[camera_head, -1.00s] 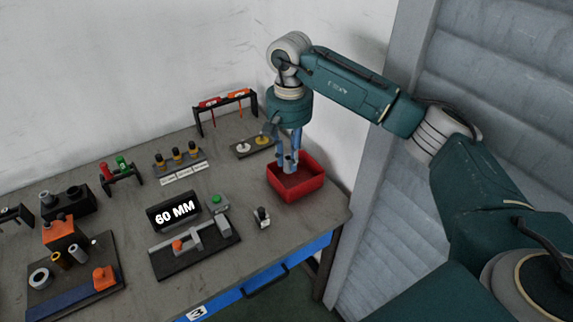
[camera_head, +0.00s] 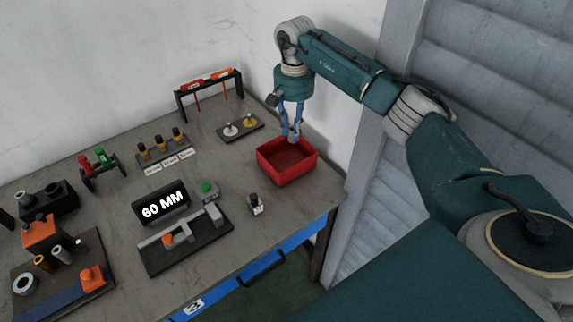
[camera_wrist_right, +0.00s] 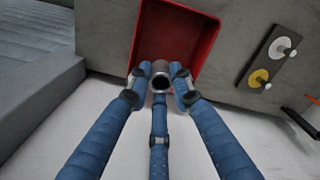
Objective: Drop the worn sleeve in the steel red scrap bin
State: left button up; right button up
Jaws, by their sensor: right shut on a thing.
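The red scrap bin (camera_head: 286,168) stands on the workbench near its right end, open at the top. My right gripper (camera_head: 293,137) is above the back right part of the bin, pointing down. In the right wrist view its blue fingers (camera_wrist_right: 160,88) are shut on the worn sleeve (camera_wrist_right: 161,78), a short grey metal tube with a dark bore. The sleeve shows against the bin's red wall (camera_wrist_right: 185,22) in that view. In the head view the sleeve is too small to tell from the fingertips. My left gripper is not in view.
A plate with a white and a yellow disc (camera_head: 240,128) lies left of the bin. A small dark-and-light block (camera_head: 255,204) stands in front. A 60 MM display (camera_head: 163,203) and gauge are further left. The wall is close behind.

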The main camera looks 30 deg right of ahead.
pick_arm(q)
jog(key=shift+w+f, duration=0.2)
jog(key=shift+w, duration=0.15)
pick_arm(e)
jog(key=shift+f, duration=0.25)
jog(key=o, duration=0.7)
jog(key=shift+o, duration=1.1)
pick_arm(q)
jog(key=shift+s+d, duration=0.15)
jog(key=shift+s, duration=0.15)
pick_arm(e)
notch_tip(320, 180, up, 12)
